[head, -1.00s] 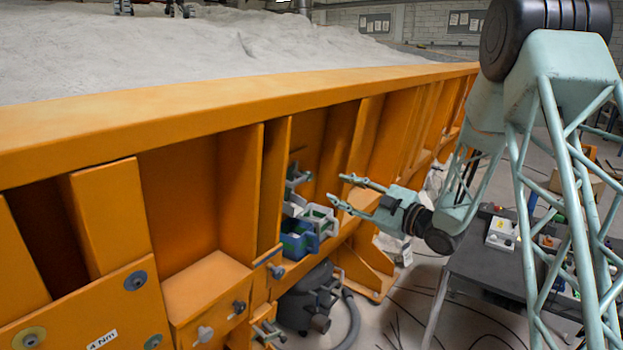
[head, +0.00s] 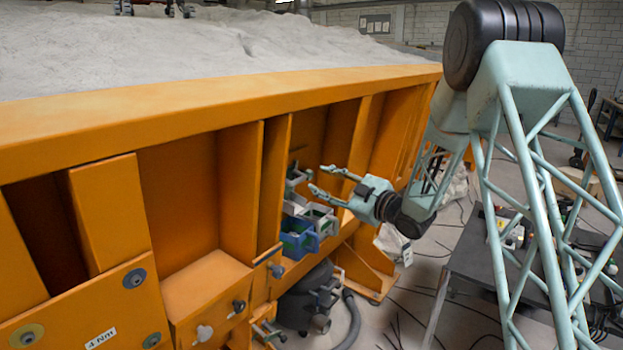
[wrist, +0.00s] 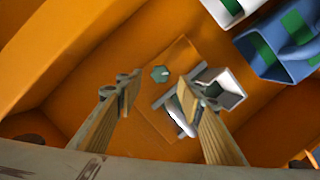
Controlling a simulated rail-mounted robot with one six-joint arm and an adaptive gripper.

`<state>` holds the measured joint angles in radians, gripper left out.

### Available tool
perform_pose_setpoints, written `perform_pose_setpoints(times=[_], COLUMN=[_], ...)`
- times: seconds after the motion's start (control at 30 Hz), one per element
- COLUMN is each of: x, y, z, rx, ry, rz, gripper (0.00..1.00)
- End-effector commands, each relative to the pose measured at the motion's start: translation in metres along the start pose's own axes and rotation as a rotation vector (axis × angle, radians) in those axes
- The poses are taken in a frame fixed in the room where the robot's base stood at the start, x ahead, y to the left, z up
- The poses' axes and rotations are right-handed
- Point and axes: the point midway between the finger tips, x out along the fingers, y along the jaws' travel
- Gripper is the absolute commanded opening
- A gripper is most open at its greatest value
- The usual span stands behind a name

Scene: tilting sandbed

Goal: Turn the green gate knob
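A small green hexagonal knob (wrist: 160,74) sits on an orange plate (wrist: 150,105) in the wrist view. A grey and white bracket-like part is beside it, partly behind the right finger. My gripper (wrist: 157,84) is open and empty, with the knob showing between and just beyond its two fingertips. In the head view my gripper (head: 318,178) reaches left into a bay of the orange sandbed wall (head: 215,105). A grey-green fitting (head: 297,176) is just left of the fingertips; I cannot tell the knob apart there. I see no contact with the knob.
A blue holder (head: 299,240) and a grey-white holder (head: 320,217), both with green inside, are mounted below my gripper. Orange ribs flank the bay. A dark vacuum-like canister (head: 303,297) stands on the floor. A dark table (head: 480,260) is at right.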

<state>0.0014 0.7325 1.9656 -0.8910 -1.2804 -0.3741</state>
Motion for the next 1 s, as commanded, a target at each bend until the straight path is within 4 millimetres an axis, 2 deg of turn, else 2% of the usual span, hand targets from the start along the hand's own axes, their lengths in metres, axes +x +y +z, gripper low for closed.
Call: perform_pose_setpoints(times=[0.2, 0.4, 0.87, 1.0], x=[0.028, 0.045, 0.052, 0.052], y=[-0.001, -0.001, 0.0, 0.0], z=[0.0, 0.0, 0.0, 0.0], rx=[-0.002, -0.001, 0.0, 0.0], ry=[0.001, 0.001, 0.0, 0.0], rz=[-0.001, -0.001, 0.0, 0.0], gripper=[0.35, 0.35, 0.35, 0.25])
